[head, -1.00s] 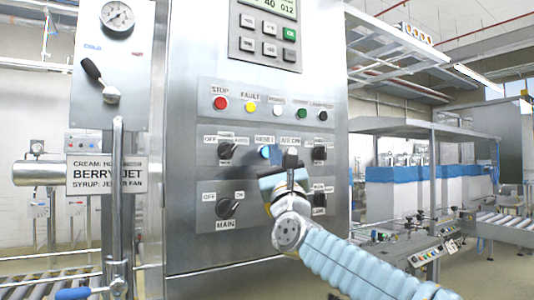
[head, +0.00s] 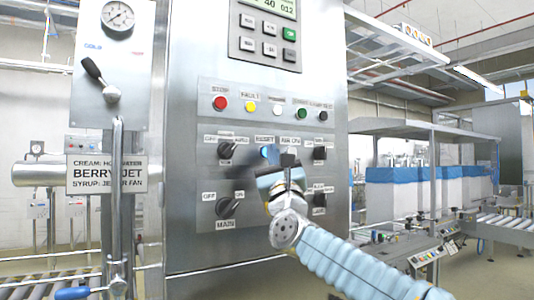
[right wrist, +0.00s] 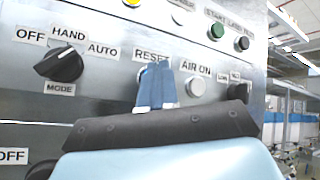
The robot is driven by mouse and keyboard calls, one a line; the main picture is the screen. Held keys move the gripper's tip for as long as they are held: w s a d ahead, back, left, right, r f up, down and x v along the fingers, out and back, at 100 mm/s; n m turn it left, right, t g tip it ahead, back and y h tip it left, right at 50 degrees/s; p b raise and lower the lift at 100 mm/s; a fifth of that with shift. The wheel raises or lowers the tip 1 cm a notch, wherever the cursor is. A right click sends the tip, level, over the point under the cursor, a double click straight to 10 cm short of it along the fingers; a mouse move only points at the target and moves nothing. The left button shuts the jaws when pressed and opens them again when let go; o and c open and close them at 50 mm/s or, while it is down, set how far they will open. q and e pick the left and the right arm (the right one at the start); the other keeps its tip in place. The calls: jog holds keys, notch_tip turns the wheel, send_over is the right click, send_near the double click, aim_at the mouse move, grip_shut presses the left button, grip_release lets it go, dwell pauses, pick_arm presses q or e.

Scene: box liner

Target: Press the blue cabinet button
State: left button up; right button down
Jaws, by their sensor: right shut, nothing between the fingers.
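The blue button (head: 264,152) sits under the RESET label on the steel cabinet's front panel. My right gripper (head: 272,156) is shut and empty, its fingertips at the blue button. In the right wrist view, the closed fingers (right wrist: 157,75) point at the spot just below the RESET label (right wrist: 153,54) and cover most of the button. I cannot tell whether they touch it or whether it is pressed in. My left gripper is not in view.
Right of the fingers is the AIR ON button (right wrist: 195,87). The MODE knob (right wrist: 59,63) is to the left, and the MAIN knob (head: 228,207) is lower left. A row of coloured lamps (head: 250,106) runs above. A lever (head: 100,80) stands out on the left panel.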

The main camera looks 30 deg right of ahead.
jog(key=shift+w, duration=0.4)
dwell(0.3)
jog(key=shift+s+b, duration=0.8)
jog(key=shift+b, duration=0.1)
